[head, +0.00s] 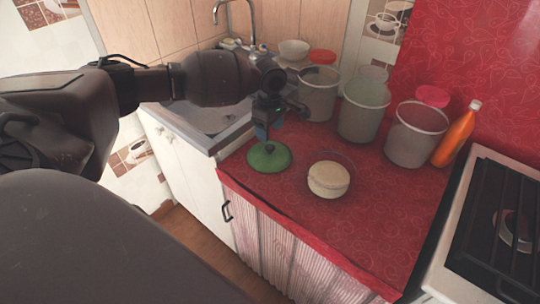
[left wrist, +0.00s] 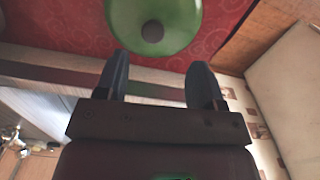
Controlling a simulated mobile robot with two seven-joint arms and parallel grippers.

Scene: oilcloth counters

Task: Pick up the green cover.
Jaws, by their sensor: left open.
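The green cover (head: 269,157) is a round lid with a dark knob, lying on the red oilcloth counter (head: 300,215) near its left front corner. In the left wrist view the green cover (left wrist: 153,25) shows at the top, beyond the fingertips, with its dark knob in the middle. My left gripper (left wrist: 165,70) is open and empty, its two fingers apart with the cover beyond them. In the head view my left gripper (head: 270,125) hangs just above the cover, hiding part of its back. My right gripper is not in view.
A cream round container (head: 328,180) stands right of the cover. Several translucent buckets (head: 363,112), one with a red lid beside it, and an orange bottle (head: 457,134) stand behind. The sink (head: 207,117) is at left, the stove (head: 500,230) at right. The front counter strip is clear.

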